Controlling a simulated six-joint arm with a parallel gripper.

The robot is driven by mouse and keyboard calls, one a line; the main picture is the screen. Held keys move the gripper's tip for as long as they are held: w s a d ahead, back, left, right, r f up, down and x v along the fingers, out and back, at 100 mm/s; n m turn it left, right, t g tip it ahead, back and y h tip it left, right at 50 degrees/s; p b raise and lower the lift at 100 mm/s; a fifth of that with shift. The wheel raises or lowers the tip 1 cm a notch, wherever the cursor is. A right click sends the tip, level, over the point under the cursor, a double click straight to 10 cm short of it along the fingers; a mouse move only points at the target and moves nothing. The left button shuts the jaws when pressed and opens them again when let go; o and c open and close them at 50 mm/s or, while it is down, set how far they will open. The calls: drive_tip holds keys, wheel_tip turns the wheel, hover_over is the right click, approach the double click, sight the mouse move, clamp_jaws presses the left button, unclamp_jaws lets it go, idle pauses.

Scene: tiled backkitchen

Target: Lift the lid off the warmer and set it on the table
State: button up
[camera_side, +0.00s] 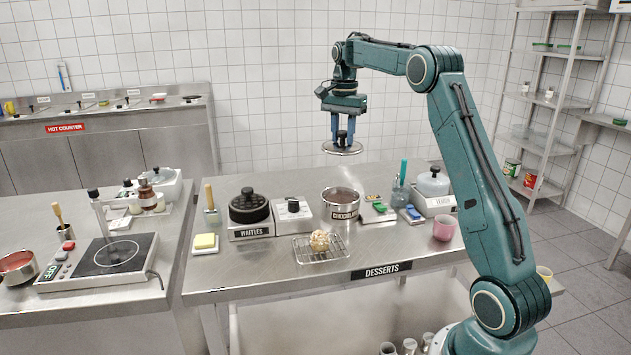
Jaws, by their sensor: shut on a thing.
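My gripper (342,139) is shut on the lid (342,149), a round, flat metal disc with a dark knob. It holds the lid roughly level in the air, well above the table. Below it stands the warmer (341,213), a steel pot labelled CHOCOLATE with dark brown contents showing in its open top. The lid is apart from the warmer. The steel table (240,287) carries the warmer near its middle.
Left of the warmer are a dial unit (292,214) and a waffle maker (249,207). In front is a wire rack (321,248) with a pastry. The table's front-left is clear.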

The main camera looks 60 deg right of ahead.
sight(342, 131)
drive_tip(key=shift+r, duration=3)
drive_tip(key=shift+w+a, duration=0.1)
drive_tip(key=w+a+f, duration=0.2)
drive_tip(key=a, duration=0.8)
drive_tip(key=w+a+f, duration=0.3)
drive_tip(key=a, duration=0.6)
drive_tip(key=w+a+f, duration=0.2)
drive_tip(key=a, duration=0.8)
wheel_tip(342, 131, down, 16)
drive_tip(key=shift+w+r, duration=0.15)
drive_tip(key=shift+r, duration=0.1)
drive_tip(key=shift+f, duration=0.1)
drive_tip(key=shift+f, duration=2.05)
drive_tip(key=shift+f, duration=0.1)
